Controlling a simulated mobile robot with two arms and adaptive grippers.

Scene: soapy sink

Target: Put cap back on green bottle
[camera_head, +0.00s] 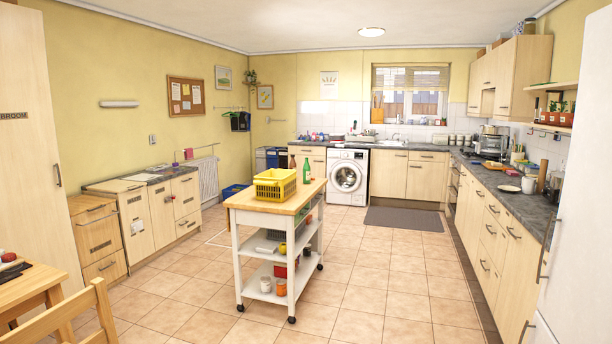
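A green bottle (306,171) stands upright at the back right of the wooden-topped kitchen cart (241,202). It is too small to tell whether its mouth is open or covered. A brown bottle (293,162) stands just left of it, near the cart's back edge. I cannot make out a separate cap anywhere. Neither of my grippers is in view.
A yellow crate (274,189) sits on the cart in front of the bottles. The cart's lower shelves hold several items. Tiled floor (360,290) is clear right of the cart, up to the right counter (509,188). A wooden chair (88,312) stands at the lower left.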

